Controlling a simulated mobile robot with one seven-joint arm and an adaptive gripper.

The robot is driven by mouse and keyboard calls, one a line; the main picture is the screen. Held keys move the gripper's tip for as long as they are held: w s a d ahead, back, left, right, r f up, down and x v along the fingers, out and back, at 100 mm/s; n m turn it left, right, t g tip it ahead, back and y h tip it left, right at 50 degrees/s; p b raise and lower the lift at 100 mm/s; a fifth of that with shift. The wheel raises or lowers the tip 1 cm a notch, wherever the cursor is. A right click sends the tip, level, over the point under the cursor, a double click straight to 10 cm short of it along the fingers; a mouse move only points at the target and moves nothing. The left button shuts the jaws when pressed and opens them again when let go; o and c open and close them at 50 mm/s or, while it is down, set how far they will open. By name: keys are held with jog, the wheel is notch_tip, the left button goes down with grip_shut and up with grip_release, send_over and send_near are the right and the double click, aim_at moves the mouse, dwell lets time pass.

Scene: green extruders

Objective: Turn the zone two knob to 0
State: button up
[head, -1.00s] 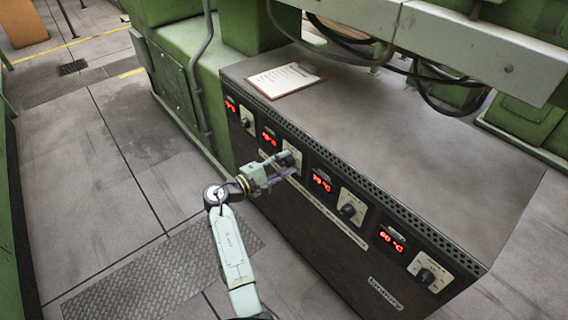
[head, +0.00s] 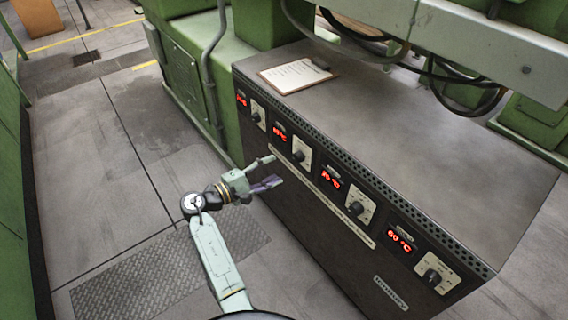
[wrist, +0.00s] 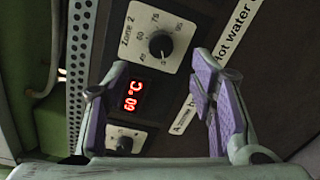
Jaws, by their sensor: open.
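The zone two knob (wrist: 160,44) is a round dark knob on a cream dial plate marked "Zone 2" in the wrist view. Its pointer setting is too small to read surely. A red display (wrist: 131,95) beside it seems to read 60 °C. In the head view this knob (head: 298,156) is the second from the left on the dark control cabinet. My gripper (head: 276,171) is open and empty, off the panel in front of and below the knob. Its fingers, with purple pads, show apart in the wrist view (wrist: 155,88).
The cabinet (head: 440,140) has other dials: a knob (head: 256,117) to the left, and knobs (head: 356,208) and (head: 432,277) to the right. A clipboard (head: 296,74) lies on top. Floor left of the cabinet is clear.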

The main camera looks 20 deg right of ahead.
jog(key=shift+v, duration=1.55)
